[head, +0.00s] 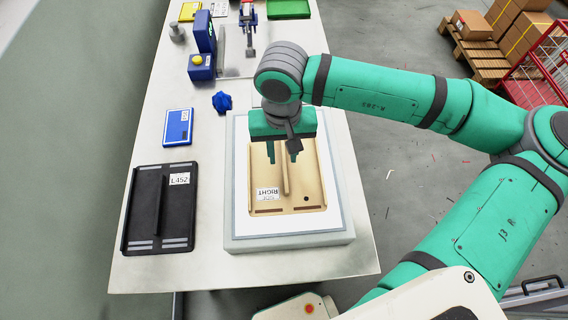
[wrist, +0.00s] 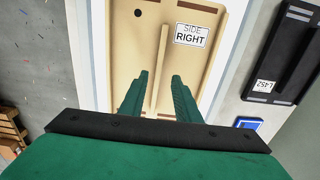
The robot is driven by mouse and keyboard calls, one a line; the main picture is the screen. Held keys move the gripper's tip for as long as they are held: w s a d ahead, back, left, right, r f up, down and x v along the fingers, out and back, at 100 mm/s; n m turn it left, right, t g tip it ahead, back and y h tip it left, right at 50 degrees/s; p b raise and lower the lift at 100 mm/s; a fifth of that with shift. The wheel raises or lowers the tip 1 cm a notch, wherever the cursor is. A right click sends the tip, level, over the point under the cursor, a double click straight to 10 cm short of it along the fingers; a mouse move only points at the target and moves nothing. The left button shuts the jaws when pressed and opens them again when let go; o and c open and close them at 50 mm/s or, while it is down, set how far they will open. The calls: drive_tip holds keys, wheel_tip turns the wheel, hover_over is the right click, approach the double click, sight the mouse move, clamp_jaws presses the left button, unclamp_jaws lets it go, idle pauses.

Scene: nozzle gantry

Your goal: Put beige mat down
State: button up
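The beige mat (head: 310,180) lies flat on a white-topped raised block (head: 335,215) near the front of the table. It has a narrow upright ridge along its middle and a label reading "SIDE RIGHT". The mat also shows in the wrist view (wrist: 140,45). My gripper (head: 282,160) is over the mat, fingers pointing down. In the wrist view my gripper (wrist: 160,77) is open, one finger on each side of the ridge with gaps visible. I cannot tell how far down the fingers reach beside the ridge. My gripper hides the mat's far edge in the head view.
A black mat (head: 140,215) labelled L452 lies to the left, with a blue case (head: 178,127) behind it. A blue box with a yellow button (head: 197,62) stands farther back. Boxes on a pallet (head: 490,45) are off the table.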

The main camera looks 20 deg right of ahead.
sight(284, 163)
drive_tip(key=shift+s+d+f, duration=0.1)
drive_tip(key=shift+d+f, duration=0.05)
drive_tip(key=shift+f, duration=0.5)
drive_tip(key=shift+d+f, duration=0.1)
drive_tip(key=shift+f, duration=0.55)
clamp_jaws()
